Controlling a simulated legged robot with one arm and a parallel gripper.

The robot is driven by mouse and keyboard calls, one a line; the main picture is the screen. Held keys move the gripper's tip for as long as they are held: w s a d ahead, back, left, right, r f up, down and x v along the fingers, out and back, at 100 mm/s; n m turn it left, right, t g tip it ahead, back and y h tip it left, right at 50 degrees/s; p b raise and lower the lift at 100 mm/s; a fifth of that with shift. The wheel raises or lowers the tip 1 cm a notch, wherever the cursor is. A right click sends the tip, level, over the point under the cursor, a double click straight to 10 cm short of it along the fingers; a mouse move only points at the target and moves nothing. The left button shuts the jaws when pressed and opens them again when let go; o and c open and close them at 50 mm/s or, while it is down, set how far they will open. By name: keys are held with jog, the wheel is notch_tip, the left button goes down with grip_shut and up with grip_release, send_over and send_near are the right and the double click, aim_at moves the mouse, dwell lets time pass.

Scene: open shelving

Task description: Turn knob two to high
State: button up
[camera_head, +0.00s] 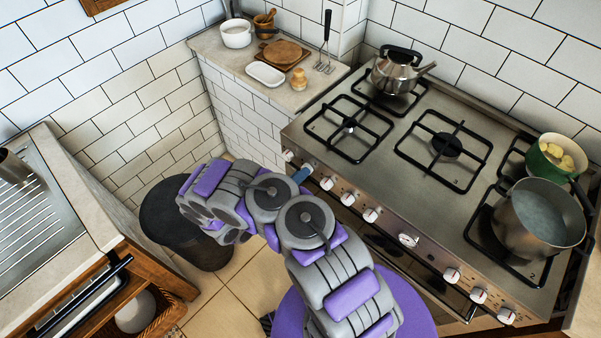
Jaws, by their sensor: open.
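The stove (408,125) has a row of several white knobs along its front panel. The leftmost knob (288,155) is beside a second one (308,167), and the third knob (326,183) is just to the right. No knob numbers are legible. My gripper (302,174) shows only as a small blue tip beyond my arm, close to the second knob from the left. My arm hides most of it. It is open, and I cannot tell whether it touches the knob.
A kettle (393,74), a steel pot (540,217) and a green pot (557,152) stand on the stove. A counter (232,58) with dishes is at the back left. A dark bin (210,250) stands on the floor behind my arm. A sink counter (72,255) is at left.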

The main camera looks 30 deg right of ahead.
jog(key=p+v, duration=0.3)
jog(key=v, duration=1.3)
jog(key=shift+w+r, duration=0.1)
